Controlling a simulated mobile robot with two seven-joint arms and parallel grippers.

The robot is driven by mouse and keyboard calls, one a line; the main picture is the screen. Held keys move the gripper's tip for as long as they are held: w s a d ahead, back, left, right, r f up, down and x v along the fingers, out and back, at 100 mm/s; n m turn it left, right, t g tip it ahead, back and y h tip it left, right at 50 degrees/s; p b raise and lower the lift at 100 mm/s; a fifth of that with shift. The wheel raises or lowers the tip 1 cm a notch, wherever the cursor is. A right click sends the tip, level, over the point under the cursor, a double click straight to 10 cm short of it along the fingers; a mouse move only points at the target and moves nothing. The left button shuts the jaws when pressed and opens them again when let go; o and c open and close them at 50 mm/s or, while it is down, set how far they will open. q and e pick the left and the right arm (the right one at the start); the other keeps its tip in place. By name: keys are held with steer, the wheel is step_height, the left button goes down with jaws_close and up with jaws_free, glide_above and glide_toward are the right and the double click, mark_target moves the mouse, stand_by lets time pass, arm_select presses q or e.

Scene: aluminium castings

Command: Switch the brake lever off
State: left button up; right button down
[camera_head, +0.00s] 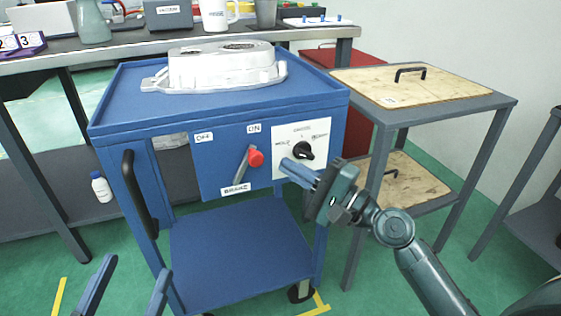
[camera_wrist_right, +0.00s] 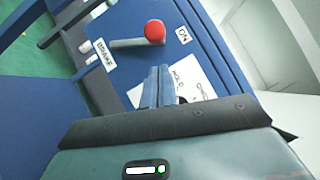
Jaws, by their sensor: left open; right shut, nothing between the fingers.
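The brake lever (camera_head: 242,168) is a grey bar with a red knob (camera_head: 256,158) on the blue front panel of the cart. It tilts up and to the right, with the knob nearer the ON label (camera_head: 254,128) than the OFF label (camera_head: 204,137). My right gripper (camera_head: 285,163) is shut and empty, just right of the knob and in front of the white dial plate. In the right wrist view, its fingertips (camera_wrist_right: 157,70) lie apart from the red knob (camera_wrist_right: 155,31) in the picture. My left gripper (camera_head: 128,268) is open and empty at the lower left, far from the lever.
The blue cart (camera_head: 120,105) carries a silver casting (camera_head: 222,67). A black dial (camera_head: 303,150) sits beside the lever, partly near my right gripper. A black cart handle (camera_head: 138,195) stands at the left. A grey table with a wooden board (camera_head: 440,85) is at the right.

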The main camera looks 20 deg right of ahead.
arm_select(q)
steer(key=shift+s+d+f+n+g+y, duration=0.15)
steer(key=shift+s+f+n+g+y, duration=0.2)
steer(key=shift+f, duration=0.4)
arm_select(e)
steer(key=shift+a+r, duration=0.25)
steer(key=shift+a, duration=0.4)
steer(key=shift+a+r, duration=0.25)
steer(key=shift+a, duration=0.4)
arm_select(q)
steer(key=shift+p, duration=0.3)
